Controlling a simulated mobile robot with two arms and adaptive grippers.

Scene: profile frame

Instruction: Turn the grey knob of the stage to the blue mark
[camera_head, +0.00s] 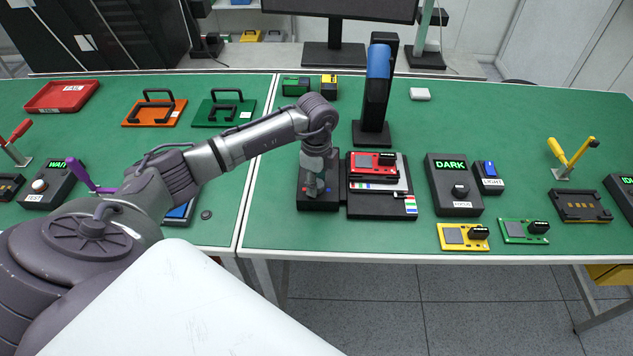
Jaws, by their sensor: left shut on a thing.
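The stage is a black unit in the middle of the green bench. Its left part is a low black control box (318,203), and its right part is a black bed (378,208) with a pale plate and a coloured scale. A red device (372,164) lies on the bed. My left gripper (316,190) points down onto the control box and is shut on the grey knob, which its fingers mostly hide. A small blue mark (331,207) shows on the box's front right, a red one at its front left. My right gripper is out of view.
A black stand with a blue top (378,62) rises behind the stage. A DARK box (453,184) stands to the right, with yellow (463,237) and green (524,231) devices near the front edge. Orange and green handled plates lie left. Bare bench shows at the back right.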

